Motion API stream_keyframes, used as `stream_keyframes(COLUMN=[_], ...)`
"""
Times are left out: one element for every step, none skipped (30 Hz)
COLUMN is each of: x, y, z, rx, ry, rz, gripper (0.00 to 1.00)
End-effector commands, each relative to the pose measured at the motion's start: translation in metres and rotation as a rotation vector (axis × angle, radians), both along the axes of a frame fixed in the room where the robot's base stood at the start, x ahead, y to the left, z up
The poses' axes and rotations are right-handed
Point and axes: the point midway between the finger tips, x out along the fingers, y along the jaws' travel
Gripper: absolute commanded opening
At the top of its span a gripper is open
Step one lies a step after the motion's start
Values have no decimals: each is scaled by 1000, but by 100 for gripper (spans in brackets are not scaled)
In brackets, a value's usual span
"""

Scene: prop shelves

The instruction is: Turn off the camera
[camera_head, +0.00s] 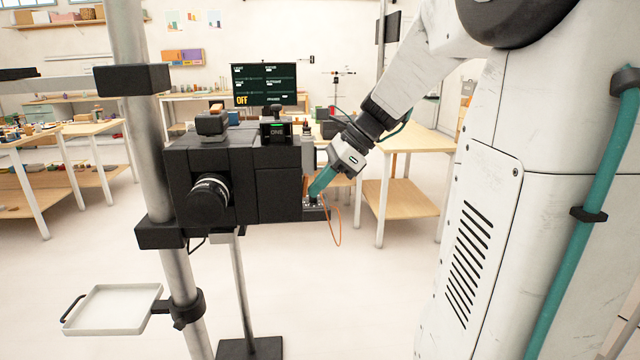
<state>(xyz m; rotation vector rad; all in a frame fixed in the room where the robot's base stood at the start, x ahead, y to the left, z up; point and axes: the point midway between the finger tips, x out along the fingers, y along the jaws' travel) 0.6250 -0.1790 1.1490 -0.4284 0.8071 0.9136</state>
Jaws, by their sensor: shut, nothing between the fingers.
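The camera (230,180) is a black box body with a round lens (209,200) facing the lower left. It is mounted beside a grey vertical pole.
An orange cable (337,232) loops below the panel. The grey pole (180,275) stands at the left, with a white tray (113,308) low on it. Wooden tables (420,140) stand behind.

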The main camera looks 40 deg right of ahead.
Motion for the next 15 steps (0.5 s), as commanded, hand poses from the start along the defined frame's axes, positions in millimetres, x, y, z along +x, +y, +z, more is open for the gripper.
stream_keyframes(x=[0,0,0,0,0,0,0,0,0,0,0,0,0,0,0], y=[0,0,0,0,0,0,0,0,0,0,0,0,0,0,0], z=[0,0,1,1,2,4,5,6,9,10,12,14,15,16,16], rx=[0,0,0,0,0,0,0,0,-1,-2,-2,-2,-1,-1,-1], ry=[0,0,0,0,0,1,0,0,0,-1,-1,-1,-2,-2,-2], rz=[0,0,0,0,0,-1,-1,-1,-1,-1,-1,-1,-1,-1,-1], gripper=[0,0,0,0,0,0,0,0,0,0,0,0,0,0,0])
